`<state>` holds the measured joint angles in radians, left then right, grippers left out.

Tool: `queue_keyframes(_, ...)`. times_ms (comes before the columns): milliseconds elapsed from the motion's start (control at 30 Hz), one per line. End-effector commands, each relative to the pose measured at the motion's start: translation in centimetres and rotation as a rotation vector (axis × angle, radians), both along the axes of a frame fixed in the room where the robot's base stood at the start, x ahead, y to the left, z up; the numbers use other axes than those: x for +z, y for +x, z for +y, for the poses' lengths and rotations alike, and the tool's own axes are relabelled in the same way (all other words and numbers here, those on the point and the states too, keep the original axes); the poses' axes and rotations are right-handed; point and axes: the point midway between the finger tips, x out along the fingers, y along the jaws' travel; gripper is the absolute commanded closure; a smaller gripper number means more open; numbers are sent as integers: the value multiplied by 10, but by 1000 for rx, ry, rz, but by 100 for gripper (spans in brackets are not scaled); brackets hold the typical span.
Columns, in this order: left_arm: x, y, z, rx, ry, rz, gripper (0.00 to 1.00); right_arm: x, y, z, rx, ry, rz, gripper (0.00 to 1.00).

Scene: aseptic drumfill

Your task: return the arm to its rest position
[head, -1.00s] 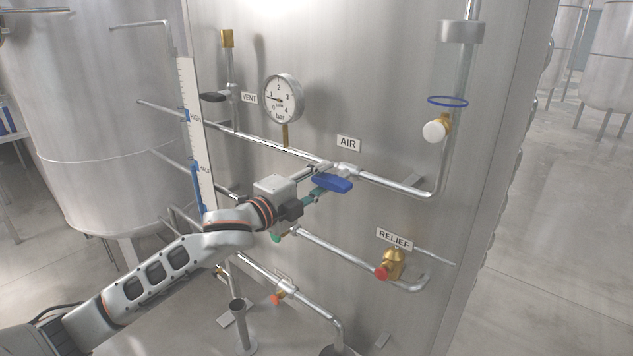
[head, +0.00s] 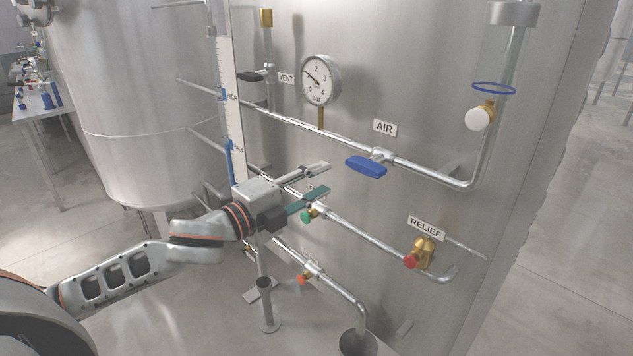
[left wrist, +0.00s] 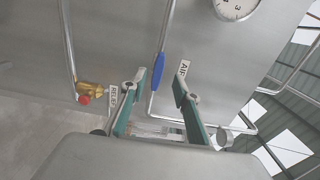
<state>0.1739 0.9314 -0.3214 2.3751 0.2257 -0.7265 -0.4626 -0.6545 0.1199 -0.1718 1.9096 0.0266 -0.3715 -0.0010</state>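My left gripper (head: 324,181) is in front of the tank's piping, below and left of the blue AIR valve handle (head: 366,167). Its two fingers are spread apart, with nothing between them. In the left wrist view the fingers of the left gripper (left wrist: 159,86) also stand apart, and the blue handle (left wrist: 158,71) shows beyond the gap, not held. The left arm (head: 120,275) comes in from the lower left, bent at the wrist. My right gripper is not in view.
Near the gripper are a green-knobbed valve (head: 307,216), a brass RELIEF valve (head: 424,250) with a red end, an orange-knobbed valve (head: 303,279) and a floor stand (head: 267,300). A pressure gauge (head: 320,80) sits above.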

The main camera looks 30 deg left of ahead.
Motion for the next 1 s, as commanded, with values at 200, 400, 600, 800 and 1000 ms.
queue_keyframes(200,0,0,0,0,0,0,69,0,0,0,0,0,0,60)
queue_keyframes(400,0,0,0,0,0,0,69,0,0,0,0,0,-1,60)
queue_keyframes(600,-45,2,-1,15,-113,89,69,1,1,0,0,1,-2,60)
queue_keyframes(800,-172,-14,-3,98,-424,327,69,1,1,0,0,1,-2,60)
queue_keyframes(1000,-301,-66,-9,236,-718,556,69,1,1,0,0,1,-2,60)
